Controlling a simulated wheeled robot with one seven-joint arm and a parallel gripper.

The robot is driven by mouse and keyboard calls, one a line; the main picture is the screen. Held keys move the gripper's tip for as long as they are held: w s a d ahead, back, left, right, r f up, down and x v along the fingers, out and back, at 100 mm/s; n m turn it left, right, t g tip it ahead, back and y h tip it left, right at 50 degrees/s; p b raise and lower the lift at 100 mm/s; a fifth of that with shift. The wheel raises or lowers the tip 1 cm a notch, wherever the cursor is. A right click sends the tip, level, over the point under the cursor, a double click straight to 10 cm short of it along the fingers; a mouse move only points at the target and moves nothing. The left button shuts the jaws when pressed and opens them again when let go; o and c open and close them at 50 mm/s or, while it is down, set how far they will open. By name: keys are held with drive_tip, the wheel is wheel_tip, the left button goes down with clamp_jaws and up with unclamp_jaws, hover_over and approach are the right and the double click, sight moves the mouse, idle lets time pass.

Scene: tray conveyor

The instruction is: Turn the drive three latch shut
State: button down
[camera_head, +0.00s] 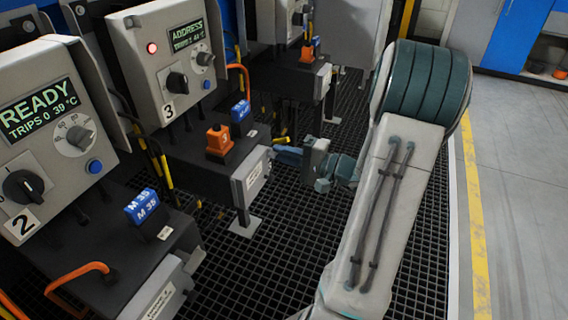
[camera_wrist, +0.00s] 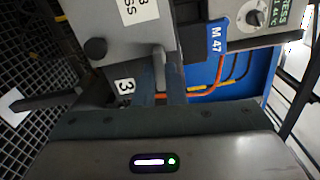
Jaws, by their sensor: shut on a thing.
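The drive three control box (camera_head: 168,60) carries a 3 label, a lit red lamp and a display reading ADDRESS. Below it is its dark bench (camera_head: 195,160), with an orange plug (camera_head: 219,140) and a blue block (camera_head: 240,111) on top. My gripper (camera_head: 278,151) is at the bench's right end, beside the pale labelled box (camera_head: 252,178). In the wrist view, my gripper (camera_wrist: 162,92) is shut on a narrow grey part, which I take to be the drive three latch (camera_wrist: 159,72). Most of it is hidden between the fingers, so its angle cannot be told.
The drive two box (camera_head: 50,125) reads READY at the left, with a blue M35 block (camera_head: 147,206) below. Another station (camera_head: 300,50) stands behind. A blue M47 tag (camera_wrist: 216,38) is close to my fingers. Dark grating (camera_head: 280,235) leaves free floor in front.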

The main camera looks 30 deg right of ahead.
drive_tip(key=shift+f+n+b, duration=0.15)
drive_tip(key=shift+n+b, duration=0.45)
drive_tip(key=shift+b, duration=0.05)
drive_tip(key=c, duration=1.5)
unclamp_jaws()
drive_tip(key=shift+s+d, duration=0.1)
drive_tip(key=p+v, duration=0.3)
drive_tip(key=v, duration=1)
drive_tip(key=shift+s+d, duration=0.2)
drive_tip(key=shift+s, duration=0.05)
